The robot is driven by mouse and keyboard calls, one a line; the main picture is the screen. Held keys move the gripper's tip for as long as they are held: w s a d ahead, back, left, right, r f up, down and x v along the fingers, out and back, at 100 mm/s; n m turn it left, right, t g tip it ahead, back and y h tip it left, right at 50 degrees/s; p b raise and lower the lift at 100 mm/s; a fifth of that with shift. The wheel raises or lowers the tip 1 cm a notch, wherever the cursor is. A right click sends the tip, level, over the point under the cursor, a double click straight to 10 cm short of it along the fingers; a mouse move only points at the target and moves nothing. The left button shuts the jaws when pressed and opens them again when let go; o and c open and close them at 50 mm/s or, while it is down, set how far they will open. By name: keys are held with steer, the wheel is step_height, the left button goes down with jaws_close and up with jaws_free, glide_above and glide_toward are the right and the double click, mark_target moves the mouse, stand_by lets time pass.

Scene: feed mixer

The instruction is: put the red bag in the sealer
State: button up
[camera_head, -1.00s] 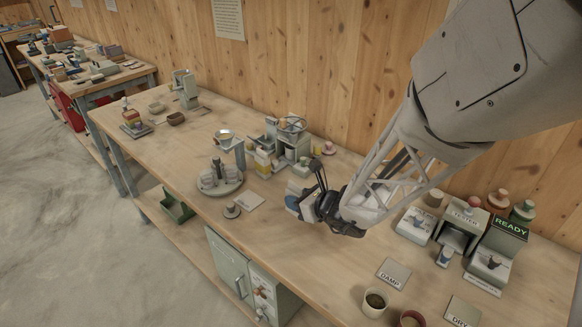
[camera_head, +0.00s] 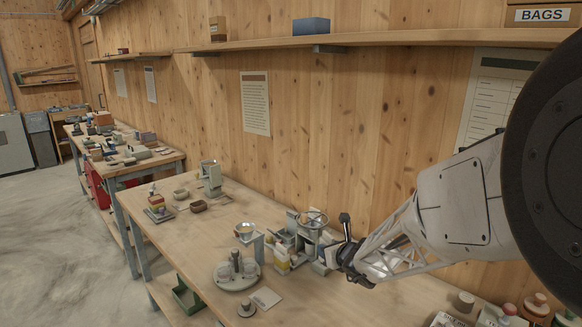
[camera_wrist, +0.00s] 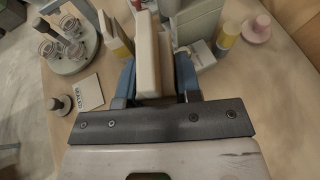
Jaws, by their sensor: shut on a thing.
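My gripper (camera_head: 342,253) is beside a cluster of small devices at the middle of the bench. In the wrist view, its blue fingers (camera_wrist: 157,80) are shut on a pale cream block (camera_wrist: 148,55), long and narrow, pointing away from me. I cannot tell whether this block is loose or part of a device. A grey machine with a round top (camera_head: 313,220) stands close behind the gripper; whether it is the sealer is unclear. I cannot pick out a red bag for certain.
A round grey stand with glass jars (camera_head: 236,274) and a lettered card (camera_head: 265,298) lie left of the gripper. Yellow-banded containers (camera_wrist: 229,36) and a pink knob (camera_wrist: 257,28) stand nearby. A shelf with a BAGS box (camera_head: 541,15) runs above.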

steer(key=w+d+r+m+h, duration=0.2)
steer(key=w+d+r+h, duration=0.1)
steer(key=w, duration=0.4)
steer(key=w+d+r+m+t+h, duration=0.1)
steer(key=w+d+r+m+h, duration=0.2)
steer(key=w, duration=0.4)
steer(key=shift+d+r, duration=0.5)
steer(key=shift+r, duration=0.65)
steer(key=shift+s+f, duration=0.1)
steer(key=s+a+f+n+g+y, duration=0.1)
steer(key=s+f+n+y, duration=0.2)
steer(key=s, duration=0.8)
steer(key=s+a+f+n+g+y, duration=0.1)
steer(key=s+f+n+y, duration=0.2)
steer(key=s, duration=0.7)
steer(key=s+a+f+n+g+y, duration=0.1)
steer(key=s+f, duration=0.4)
steer(key=s, duration=0.6)
steer(key=a+n+y, duration=0.1)
steer(key=y, duration=0.1)
steer(key=shift+s+f+n+g+y, duration=0.3)
steer(key=shift+s+f+n, duration=0.05)
steer(key=shift+f+n, duration=0.05)
steer(key=shift+a, duration=0.1)
